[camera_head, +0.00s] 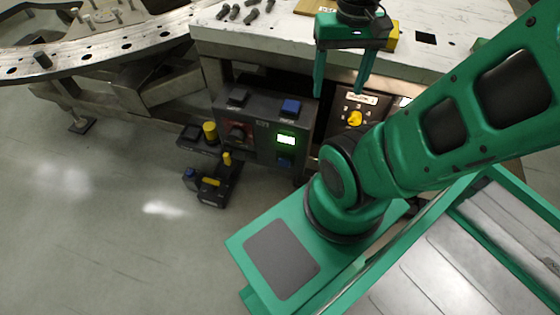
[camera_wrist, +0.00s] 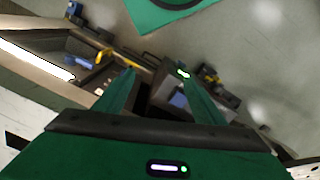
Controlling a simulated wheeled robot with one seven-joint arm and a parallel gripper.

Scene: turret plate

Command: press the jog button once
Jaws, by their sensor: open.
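A dark control box (camera_head: 262,125) stands below the front edge of the white-topped bench. I cannot read which button is the jog button. The blue button also shows between my fingers in the wrist view (camera_wrist: 178,100). My gripper (camera_head: 340,92) is open and empty, fingers pointing down, right of and apart from the blue button in the head view. The box's lower part is partly hidden by my fingers in the wrist view.
A panel with a yellow selector knob (camera_head: 354,118) sits right of the box. A yellow-and-black tool (camera_head: 211,184) lies on the floor. The bench (camera_head: 260,38) bears several dark bolts (camera_head: 235,12). A curved metal plate (camera_head: 120,45) is at left. Open floor lies in front.

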